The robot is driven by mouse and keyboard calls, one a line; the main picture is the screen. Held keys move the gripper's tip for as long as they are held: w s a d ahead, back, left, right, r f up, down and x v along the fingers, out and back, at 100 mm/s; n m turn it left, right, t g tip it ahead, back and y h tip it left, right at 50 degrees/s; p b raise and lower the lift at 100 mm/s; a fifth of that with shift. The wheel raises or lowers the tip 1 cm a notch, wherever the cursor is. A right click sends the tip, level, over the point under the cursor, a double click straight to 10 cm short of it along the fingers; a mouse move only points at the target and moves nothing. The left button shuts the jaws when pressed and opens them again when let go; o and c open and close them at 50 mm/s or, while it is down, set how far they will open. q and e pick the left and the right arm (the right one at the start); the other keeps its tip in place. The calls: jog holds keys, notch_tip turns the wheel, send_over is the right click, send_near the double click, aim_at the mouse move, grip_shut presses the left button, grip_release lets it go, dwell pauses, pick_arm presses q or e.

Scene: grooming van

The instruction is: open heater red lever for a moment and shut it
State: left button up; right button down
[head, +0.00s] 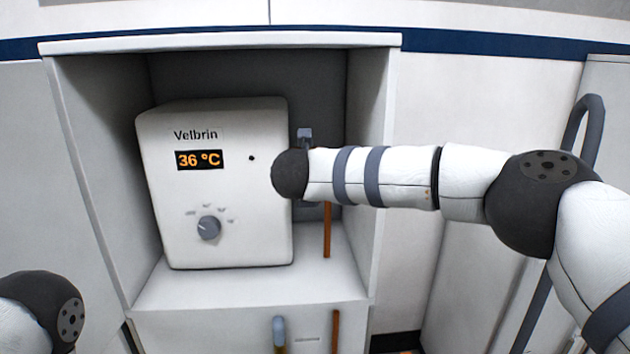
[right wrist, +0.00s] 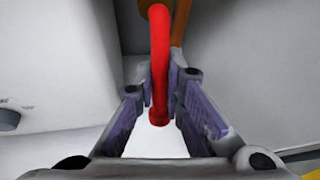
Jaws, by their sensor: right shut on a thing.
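The white heater (head: 220,225) stands in an open cabinet and its display (head: 201,159) reads 36 °C. The red lever (right wrist: 160,50) shows in the right wrist view, running down from the top between the fingers. My right gripper (right wrist: 164,95) is shut on the red lever near its free end.
A copper pipe (head: 327,230) runs beside the heater, with a grey fitting (head: 305,135) above it. The cabinet's right wall (head: 368,150) is close to my right arm. The heater's knob (head: 209,228) is on its front. The cabinet floor (head: 250,287) in front is clear.

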jog(key=shift+s+r+g, duration=0.2)
jog(key=shift+s+g, duration=0.05)
jog(key=shift+g, duration=0.45)
jog(key=c, duration=1.7)
grip_release()
jog(key=shift+o, duration=0.2)
jog(key=v, duration=1.2)
jog(key=shift+r, duration=0.15)
jog(key=shift+d, duration=0.1)
